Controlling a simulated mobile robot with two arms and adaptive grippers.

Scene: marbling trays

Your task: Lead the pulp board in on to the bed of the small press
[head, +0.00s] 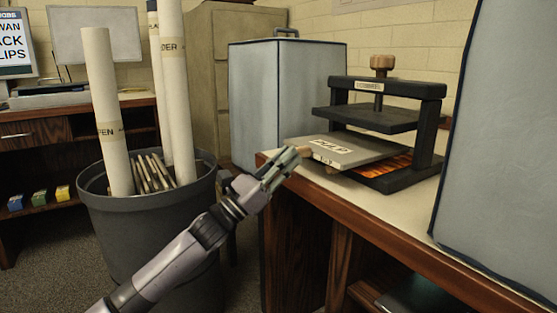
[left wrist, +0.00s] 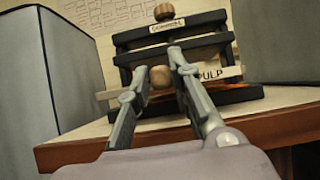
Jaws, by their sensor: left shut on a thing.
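The pulp board (head: 345,148) is a flat grey board with a PULP label on its front edge. Its labelled edge also shows in the left wrist view (left wrist: 222,73). My left gripper (head: 292,156) is shut on the round wooden knob (left wrist: 161,77) at the board's front. The small press (head: 433,120) is black, with a raised upper plate (head: 372,119) and a wooden screw knob on top. The board's rear part reaches under the plate, above the bed (head: 393,183); its front part sticks out. Whether it touches the bed is unclear. My right gripper is out of view.
An orange marbled sheet (head: 395,164) shows on the bed under the board. The press stands on a wood-edged bench (head: 400,213). A grey covered box (head: 268,95) stands behind it and another (head: 505,120) at right. A bin (head: 150,225) of rolls stands left.

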